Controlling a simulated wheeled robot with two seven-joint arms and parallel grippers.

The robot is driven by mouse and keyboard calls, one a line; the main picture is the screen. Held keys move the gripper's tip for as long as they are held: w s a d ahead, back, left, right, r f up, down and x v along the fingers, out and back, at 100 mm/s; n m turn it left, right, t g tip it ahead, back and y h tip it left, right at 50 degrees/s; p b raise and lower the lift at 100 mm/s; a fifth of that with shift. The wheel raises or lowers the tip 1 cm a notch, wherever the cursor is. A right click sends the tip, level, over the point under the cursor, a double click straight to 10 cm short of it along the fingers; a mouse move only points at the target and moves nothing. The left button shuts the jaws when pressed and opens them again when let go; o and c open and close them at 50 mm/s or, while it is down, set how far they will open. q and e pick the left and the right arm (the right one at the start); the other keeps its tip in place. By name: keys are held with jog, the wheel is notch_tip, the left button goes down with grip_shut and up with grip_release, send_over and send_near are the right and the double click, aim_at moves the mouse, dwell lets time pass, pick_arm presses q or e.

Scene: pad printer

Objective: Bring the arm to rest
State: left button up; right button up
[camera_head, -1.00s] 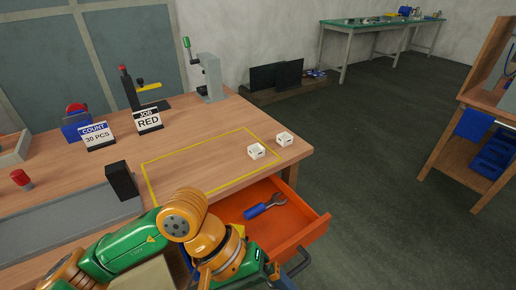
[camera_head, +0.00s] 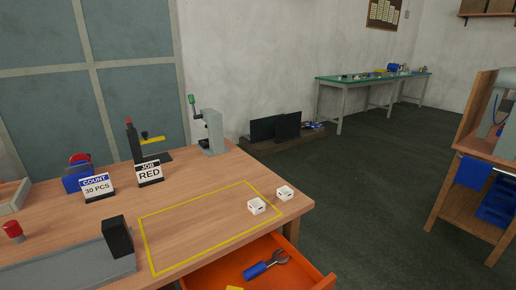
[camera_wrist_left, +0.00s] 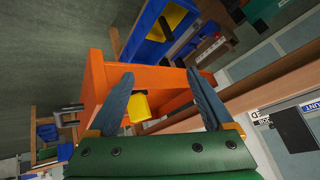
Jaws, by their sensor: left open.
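My left gripper (camera_wrist_left: 161,75) shows only in the left wrist view. Its two grey-blue fingers are spread apart with nothing held between them. Beyond the fingers is the open orange drawer (camera_wrist_left: 96,85), with a yellow piece (camera_wrist_left: 139,108) showing between the fingers. In the head view no arm shows. There the drawer (camera_head: 318,284) stands out from the bench front and holds a blue-handled wrench (camera_head: 264,267). My right gripper is in neither current view.
The wooden bench (camera_head: 205,180) carries a yellow outlined area, two white blocks (camera_head: 256,206) (camera_head: 284,193), a RED job sign (camera_head: 149,173), a count sign (camera_head: 97,187) and a grey press (camera_head: 212,132). A wooden stand (camera_head: 455,190) is at right. Floor between is clear.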

pick_arm(q)
jog(key=s+a+f+n+g+p, duration=0.2)
jog(key=s+f+g+p, duration=0.5)
jog(key=s+f, duration=1.3)
jog(key=s+p, duration=0.3)
jog(key=p, duration=0.1)
jog(key=shift+s+a+f, duration=0.15)
jog(key=shift+a, duration=0.05)
